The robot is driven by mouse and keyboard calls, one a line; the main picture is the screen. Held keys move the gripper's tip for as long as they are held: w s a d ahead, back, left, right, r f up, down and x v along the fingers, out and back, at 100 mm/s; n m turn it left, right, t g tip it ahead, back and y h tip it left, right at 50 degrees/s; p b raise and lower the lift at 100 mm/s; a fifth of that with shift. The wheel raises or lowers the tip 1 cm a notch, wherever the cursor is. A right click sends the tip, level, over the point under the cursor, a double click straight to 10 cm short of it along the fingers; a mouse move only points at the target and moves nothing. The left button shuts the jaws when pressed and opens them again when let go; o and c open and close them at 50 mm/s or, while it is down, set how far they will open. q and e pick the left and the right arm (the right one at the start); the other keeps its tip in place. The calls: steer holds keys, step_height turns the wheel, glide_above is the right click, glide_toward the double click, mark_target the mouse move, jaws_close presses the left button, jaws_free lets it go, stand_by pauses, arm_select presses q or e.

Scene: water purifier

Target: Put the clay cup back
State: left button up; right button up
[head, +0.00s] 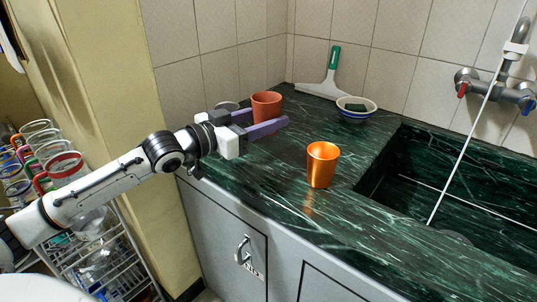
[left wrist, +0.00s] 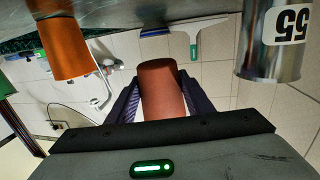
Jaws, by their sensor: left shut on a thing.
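The clay cup (head: 266,104) is reddish-brown and upright at the back left of the green marble counter (head: 330,220). My left gripper (head: 267,117) reaches in from the left, with its two purple fingers on either side of the cup, shut on it. In the left wrist view, which is upside down, the clay cup (left wrist: 162,90) sits between the dark fingers. Whether its base touches the counter is hard to tell. My right gripper is not in view.
An orange metallic cup (head: 322,165) stands nearer the front. A metal container (left wrist: 268,45) marked 55 is beside the clay cup. A bowl (head: 356,108) and squeegee (head: 325,80) are at the back. The sink (head: 450,190) is right; a glass rack (head: 100,260) is lower left.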

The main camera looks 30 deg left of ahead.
mark_target(266, 160)
arm_select(q)
step_height(266, 160, down, 3)
step_height(266, 160, down, 5)
steer(key=shift+b, duration=0.75)
steer(key=shift+r, duration=0.1)
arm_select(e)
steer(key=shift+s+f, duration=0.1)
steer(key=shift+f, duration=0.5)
arm_select(q)
steer(key=o, duration=1.2)
steer(key=shift+f, duration=0.2)
steer(key=shift+s+r, duration=0.15)
steer(key=p+v, duration=0.2)
steer(key=v, duration=0.8)
steer(key=shift+p, duration=0.3)
steer(key=shift+v, duration=0.95)
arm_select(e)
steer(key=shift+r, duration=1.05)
